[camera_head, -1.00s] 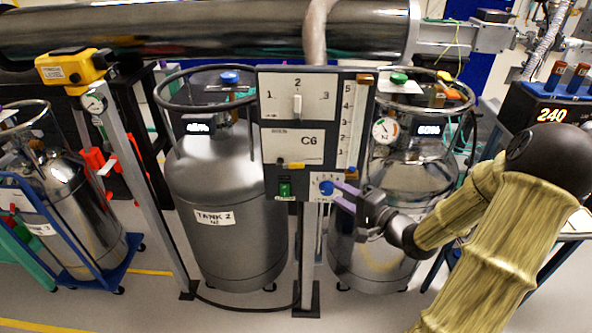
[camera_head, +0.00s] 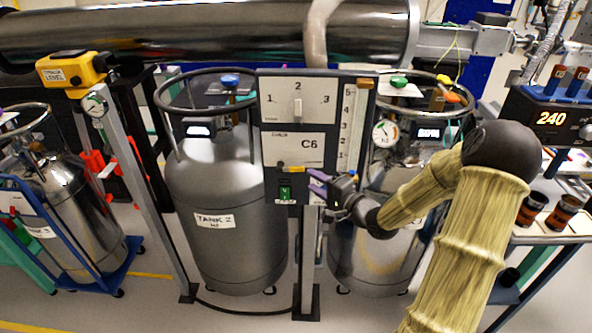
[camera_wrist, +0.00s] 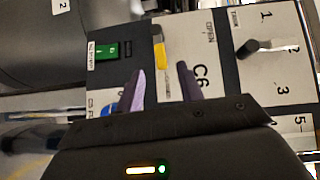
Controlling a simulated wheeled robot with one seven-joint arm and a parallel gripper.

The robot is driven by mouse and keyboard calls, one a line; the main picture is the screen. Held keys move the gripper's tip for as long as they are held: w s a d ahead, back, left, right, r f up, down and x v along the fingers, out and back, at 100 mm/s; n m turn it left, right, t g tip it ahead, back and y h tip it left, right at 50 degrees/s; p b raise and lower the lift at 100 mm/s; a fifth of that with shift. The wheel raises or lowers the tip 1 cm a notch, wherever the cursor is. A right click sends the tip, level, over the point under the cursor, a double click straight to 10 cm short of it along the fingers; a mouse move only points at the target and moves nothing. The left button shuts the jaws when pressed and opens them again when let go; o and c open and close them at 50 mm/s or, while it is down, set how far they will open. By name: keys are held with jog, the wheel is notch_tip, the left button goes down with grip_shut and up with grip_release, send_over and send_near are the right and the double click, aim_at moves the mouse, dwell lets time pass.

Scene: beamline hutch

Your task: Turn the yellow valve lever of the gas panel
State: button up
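The gas panel (camera_head: 310,143) is a grey board with a white plate marked C6. Its yellow valve lever (camera_head: 294,169) lies roughly level below the C6 label, with a dark part at its left end. The lever also shows in the wrist view (camera_wrist: 161,53), just beyond the fingertips and between them in the picture. My gripper (camera_head: 316,181) is at the panel's lower right, below and right of the lever. In the wrist view my gripper (camera_wrist: 161,72) has its two purple fingers apart with nothing between them. I cannot tell the exact gap to the lever.
A green switch (camera_head: 286,192) sits below the lever. A blue knob (camera_wrist: 108,108) is beside one finger in the wrist view. Above are a 1-2-3 selector (camera_head: 298,106) and a numbered scale (camera_head: 350,125). Tank 2 (camera_head: 215,220) stands left of the panel post.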

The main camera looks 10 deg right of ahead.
aim_at(296, 171)
jog(key=x, duration=0.8)
jog(key=shift+w+p, duration=0.15)
jog(key=shift+p, duration=0.15)
jog(key=shift+f, duration=0.1)
grip_shut()
